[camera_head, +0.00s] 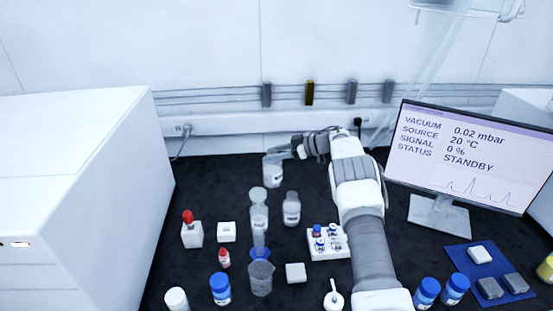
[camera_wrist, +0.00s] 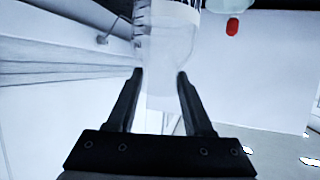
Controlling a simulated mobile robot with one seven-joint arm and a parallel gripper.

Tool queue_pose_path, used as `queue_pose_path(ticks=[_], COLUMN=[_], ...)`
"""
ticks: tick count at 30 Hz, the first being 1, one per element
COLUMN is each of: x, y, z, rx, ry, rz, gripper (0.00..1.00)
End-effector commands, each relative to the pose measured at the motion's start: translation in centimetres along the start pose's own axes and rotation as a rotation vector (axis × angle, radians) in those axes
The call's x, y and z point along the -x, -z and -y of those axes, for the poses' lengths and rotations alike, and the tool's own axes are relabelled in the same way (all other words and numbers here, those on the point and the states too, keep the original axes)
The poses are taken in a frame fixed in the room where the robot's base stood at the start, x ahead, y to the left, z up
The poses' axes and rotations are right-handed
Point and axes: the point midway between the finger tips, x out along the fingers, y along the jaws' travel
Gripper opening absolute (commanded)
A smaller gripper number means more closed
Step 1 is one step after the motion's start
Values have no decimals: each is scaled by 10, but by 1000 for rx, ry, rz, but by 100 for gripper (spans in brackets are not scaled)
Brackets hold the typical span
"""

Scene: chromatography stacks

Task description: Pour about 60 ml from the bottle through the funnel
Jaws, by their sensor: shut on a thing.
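My gripper (camera_head: 287,153) is shut on a clear bottle (camera_head: 273,170) behind the funnel, in the head view. The bottle looks nearly upright there and has a pale label. In the wrist view the bottle (camera_wrist: 168,60) stands between the two fingers (camera_wrist: 160,76); its liquid level is not clear. The pale funnel (camera_head: 258,195) sits over a clear cylinder (camera_head: 259,225) with a blue base, nearer the camera than the bottle. The bottle is apart from the funnel, and I see no stream between them.
Another capped bottle (camera_head: 291,210) stands right of the funnel. A beaker (camera_head: 260,279) stands in front of the cylinder. A white vial rack (camera_head: 327,246), a red-topped bottle (camera_head: 191,232) and a monitor (camera_head: 455,150) are nearby. A large white box (camera_head: 85,200) bounds the left.

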Motion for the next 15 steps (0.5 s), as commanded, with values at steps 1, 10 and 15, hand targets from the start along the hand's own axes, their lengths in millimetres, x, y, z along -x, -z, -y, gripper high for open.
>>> queue_pose_path(ticks=[1, 10, 15], x=[2, 6, 6], y=[-4, -13, -11], z=[-2, -4, -3], rx=[5, 15, 26], ry=[7, 27, 22], rz=[-3, -2, 2], gripper=[0, 0, 0])
